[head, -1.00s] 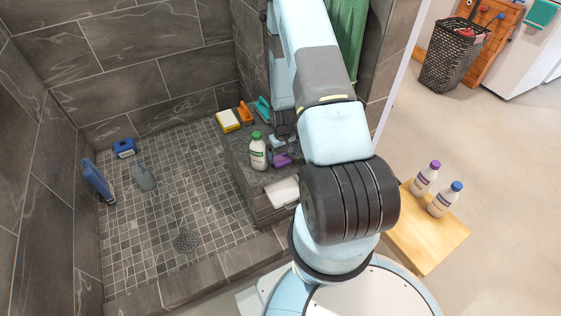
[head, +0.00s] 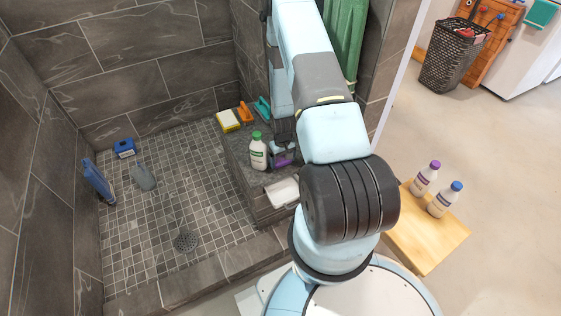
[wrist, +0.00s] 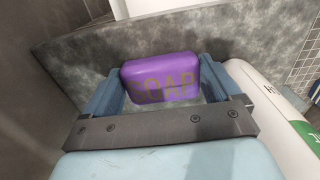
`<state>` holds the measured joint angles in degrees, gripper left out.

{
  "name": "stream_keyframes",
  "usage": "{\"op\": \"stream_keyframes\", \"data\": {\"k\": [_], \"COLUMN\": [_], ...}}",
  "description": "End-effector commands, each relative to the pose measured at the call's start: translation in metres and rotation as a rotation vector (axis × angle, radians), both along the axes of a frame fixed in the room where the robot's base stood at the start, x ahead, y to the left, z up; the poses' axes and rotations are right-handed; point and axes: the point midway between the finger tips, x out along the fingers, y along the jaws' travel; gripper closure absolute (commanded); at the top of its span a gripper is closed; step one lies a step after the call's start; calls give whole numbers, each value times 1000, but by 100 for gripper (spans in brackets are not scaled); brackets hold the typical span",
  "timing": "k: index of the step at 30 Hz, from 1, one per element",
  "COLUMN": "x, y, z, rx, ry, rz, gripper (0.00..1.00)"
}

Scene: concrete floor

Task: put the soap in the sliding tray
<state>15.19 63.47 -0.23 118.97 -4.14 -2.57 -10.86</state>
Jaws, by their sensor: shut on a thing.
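The purple soap bar (wrist: 160,80), with "SOAP" lettered on its face, is between the two blue fingers of my gripper (wrist: 161,86) in the wrist view. My gripper is shut on it. In the head view my gripper (head: 284,150) and the soap (head: 281,161) are over the grey stone bench, partly hidden by my arm. I cannot tell whether the soap still touches the bench. A white tray (head: 283,192), which looks like the sliding tray, juts from the bench's near side; my arm covers its right end.
A white bottle with a green cap (head: 258,151) stands on the bench just left of my gripper; it shows close at right in the wrist view (wrist: 275,115). A yellow sponge (head: 228,121) and an orange brush (head: 245,113) lie at the bench's far end. Tiled shower floor is left.

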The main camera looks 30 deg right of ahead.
Motion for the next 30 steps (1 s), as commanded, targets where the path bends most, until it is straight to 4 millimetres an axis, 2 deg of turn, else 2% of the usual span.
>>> {"op": "stream_keyframes", "data": {"k": [4,5,14,20,30], "x": [-2,-2,-2,0,-54], "y": [0,0,0,0,22], "z": [-2,-2,4,31,94], "rx": [1,1,1,0,1], "ry": [3,3,4,0,3], "rz": [0,0,-1,-1,1], "gripper": [44,49,49,49,49]}}
